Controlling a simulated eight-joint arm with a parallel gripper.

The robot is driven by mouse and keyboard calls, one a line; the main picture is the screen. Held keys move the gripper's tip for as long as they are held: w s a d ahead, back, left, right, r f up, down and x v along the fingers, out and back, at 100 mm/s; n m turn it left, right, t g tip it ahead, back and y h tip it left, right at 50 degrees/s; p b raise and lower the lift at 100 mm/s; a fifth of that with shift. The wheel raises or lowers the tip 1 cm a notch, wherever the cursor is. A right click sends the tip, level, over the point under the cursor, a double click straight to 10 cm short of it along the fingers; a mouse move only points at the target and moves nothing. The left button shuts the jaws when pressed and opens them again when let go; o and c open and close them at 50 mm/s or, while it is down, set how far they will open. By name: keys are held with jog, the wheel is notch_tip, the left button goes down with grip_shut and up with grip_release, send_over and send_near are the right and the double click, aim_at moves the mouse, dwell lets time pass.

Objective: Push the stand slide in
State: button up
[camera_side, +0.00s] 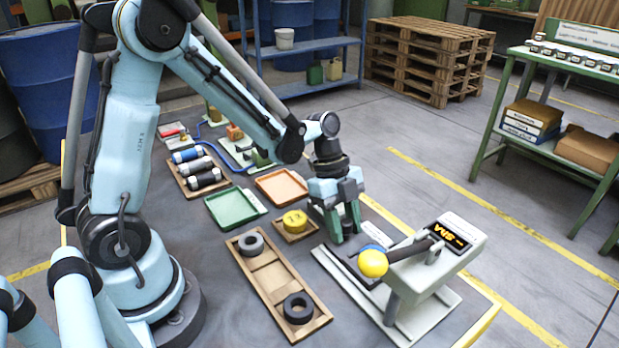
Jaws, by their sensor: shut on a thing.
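The press-like stand (425,272) is pale grey, with a lit orange display and a lever ending in a yellow ball (373,263). It stands at the front right of the table. The dark stand slide (362,273) lies low on the stand's pale base, partly hidden by the lever and ball. My gripper (345,236) points down at the slide's far left end, with its green fingers close together. It is shut on a small part at the slide; that part is mostly hidden between the fingers.
A wooden tray (268,279) holds a grey ring and a black ring (298,308). A yellow round piece (295,220) sits on a small wooden holder beside my gripper. Green (233,207) and orange (282,186) trays lie behind.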

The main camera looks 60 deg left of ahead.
jog(key=shift+f, duration=0.15)
jog(key=shift+d, duration=4.8)
jog(key=shift+c, duration=0.3)
jog(key=o, duration=0.5)
jog(key=shift+o, duration=0.2)
jog(key=shift+a, duration=0.1)
jog(key=shift+o, duration=0.4)
jog(key=shift+r, duration=2.35)
notch_tip(320, 180, up, 4)
send_over(351, 244)
